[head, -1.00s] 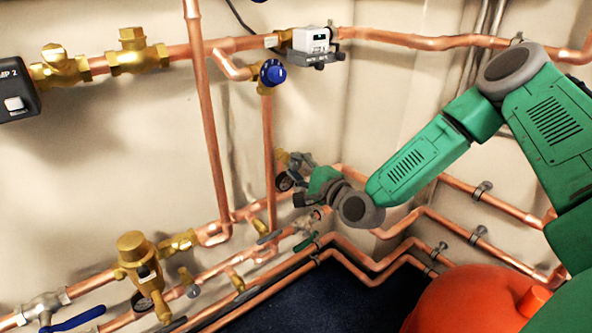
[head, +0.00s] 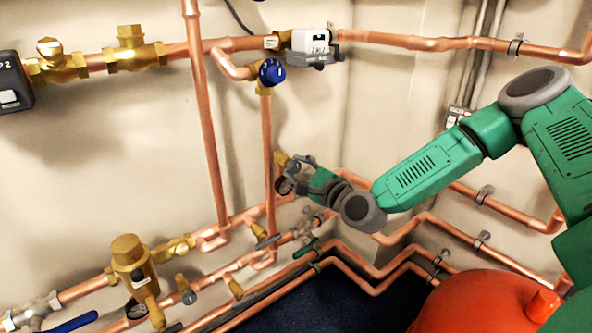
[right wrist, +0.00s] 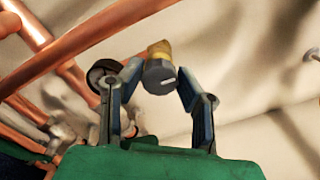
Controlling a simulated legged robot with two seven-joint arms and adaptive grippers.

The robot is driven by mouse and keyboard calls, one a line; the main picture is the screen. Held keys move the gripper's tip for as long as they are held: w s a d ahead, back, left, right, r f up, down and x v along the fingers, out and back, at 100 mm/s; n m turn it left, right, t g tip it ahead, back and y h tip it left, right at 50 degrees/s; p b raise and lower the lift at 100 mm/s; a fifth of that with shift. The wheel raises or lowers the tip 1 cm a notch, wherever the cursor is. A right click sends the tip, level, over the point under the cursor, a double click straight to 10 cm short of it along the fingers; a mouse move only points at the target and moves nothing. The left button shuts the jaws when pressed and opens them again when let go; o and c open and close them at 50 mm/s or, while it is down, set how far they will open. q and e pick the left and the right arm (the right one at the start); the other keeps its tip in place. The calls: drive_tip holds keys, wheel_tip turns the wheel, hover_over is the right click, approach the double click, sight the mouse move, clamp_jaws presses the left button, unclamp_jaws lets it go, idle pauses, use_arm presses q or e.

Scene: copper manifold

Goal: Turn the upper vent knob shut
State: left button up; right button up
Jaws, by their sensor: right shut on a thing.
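A dark grey round knob with a white pointer line (right wrist: 158,77) sits on a brass stub (right wrist: 160,49) in the right wrist view. My right gripper (right wrist: 160,76) has its two fingertips on either side of this knob and is shut on it. The white line lies nearly level in that view. In the head view my right gripper (head: 297,163) is small, at the brass fitting (head: 282,158) beside the vertical copper pipe, and the knob is mostly hidden by the fingers. My left gripper is out of view.
A round black gauge (right wrist: 104,73) sits close by the left finger. Above is a blue knob (head: 271,72) on the vertical pipe. Copper pipes (head: 350,255) run low along the wall. A red rounded vessel (head: 480,302) stands at lower right.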

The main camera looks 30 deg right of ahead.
drive_tip(key=shift+s+f, duration=0.15)
drive_tip(key=shift+f, duration=0.25)
drive_tip(key=o, duration=1.1)
drive_tip(key=shift+d, duration=0.15)
drive_tip(key=shift+r, duration=0.1)
drive_tip(key=shift+s, duration=0.2)
drive_tip(key=s, duration=0.7)
drive_tip(key=s+d, duration=0.1)
drive_tip(key=s, duration=0.3)
drive_tip(key=shift+s, duration=0.2)
